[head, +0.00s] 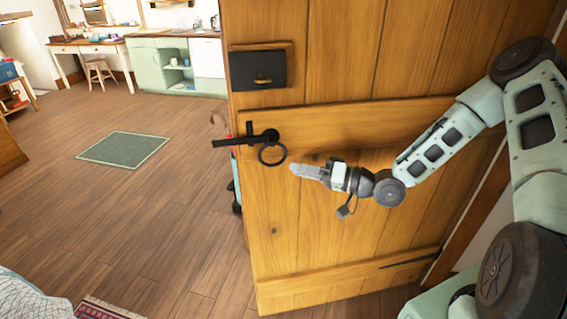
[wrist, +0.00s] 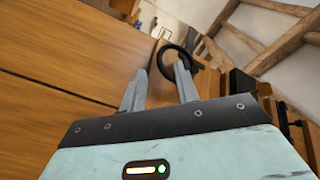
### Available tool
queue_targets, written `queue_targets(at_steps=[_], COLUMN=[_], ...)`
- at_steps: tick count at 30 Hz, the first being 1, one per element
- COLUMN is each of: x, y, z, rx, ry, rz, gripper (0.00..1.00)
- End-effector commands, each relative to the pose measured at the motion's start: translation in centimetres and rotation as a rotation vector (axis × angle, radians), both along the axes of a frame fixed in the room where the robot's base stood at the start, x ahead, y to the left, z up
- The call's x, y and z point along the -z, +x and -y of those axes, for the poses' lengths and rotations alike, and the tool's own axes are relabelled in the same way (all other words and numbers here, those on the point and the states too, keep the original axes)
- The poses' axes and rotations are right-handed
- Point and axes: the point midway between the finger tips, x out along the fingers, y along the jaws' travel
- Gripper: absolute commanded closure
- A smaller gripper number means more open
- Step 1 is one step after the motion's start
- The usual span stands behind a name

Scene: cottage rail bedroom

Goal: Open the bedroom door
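The wooden plank door (head: 350,230) fills the middle and right of the head view. Floor and partly hidden objects show past its left edge, so it appears to stand ajar. A black latch with a lever (head: 235,142) and a hanging ring handle (head: 272,154) is near that edge. The ring also shows in the wrist view (wrist: 163,48), just beyond the fingertips. My gripper (head: 293,169) is just right of and slightly below the ring in the head view. In the wrist view its two fingers (wrist: 161,75) are apart, with nothing held between them.
A black lock box (head: 257,70) sits on the door above the latch. A red and blue item (head: 236,185) is partly hidden behind the door's left edge. Open wooden floor (head: 130,210) with a green mat (head: 122,148) lies left. A bed corner (head: 30,297) is bottom left.

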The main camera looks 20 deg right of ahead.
Motion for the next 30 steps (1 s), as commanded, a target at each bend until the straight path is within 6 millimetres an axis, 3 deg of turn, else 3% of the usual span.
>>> queue_targets(at_steps=[9, 21, 24, 30], x=[-0.1, 0.0, 0.0, 0.1], y=[2.9, 3.3, 3.3, 3.3], z=[-3.4, -3.9, -3.8, -3.8], rx=[-0.001, 0.001, 0.001, 0.001], ry=[0.001, 0.000, 0.000, 0.003], rz=[0.000, 0.000, 0.000, 0.000], gripper=[0.69, 0.69, 0.97, 1.00])
